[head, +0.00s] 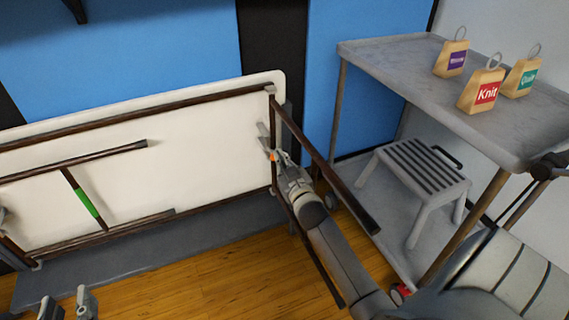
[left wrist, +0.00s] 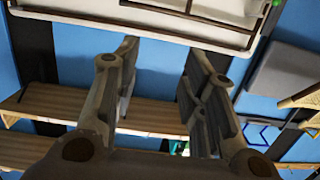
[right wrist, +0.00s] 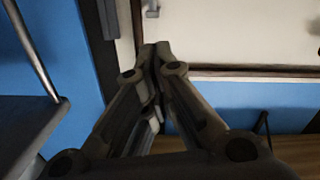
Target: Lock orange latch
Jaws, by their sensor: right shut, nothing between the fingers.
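A white folding table (head: 190,160) stands on its side against the wall, its underside and brown legs facing me. The orange latch (head: 273,156) shows as a small orange spot near the leg joint at the table's right end. My right gripper (head: 281,166) is at this spot, shut and empty, partly covering the latch; I cannot tell if they touch. In the right wrist view its fingertips (right wrist: 155,50) are together before the white panel, and no orange shows. My left gripper (head: 66,306) is open and empty at the lower left, away from the latch; its fingers are spread in the left wrist view (left wrist: 160,60).
A grey cart (head: 400,65) at the right holds several tan tagged bags, among them a Knit bag (head: 482,92). A grey step stool (head: 415,175) stands on its lower shelf. A brown table leg (head: 325,165) juts out beside my right arm. Wooden floor (head: 220,285) lies open in front.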

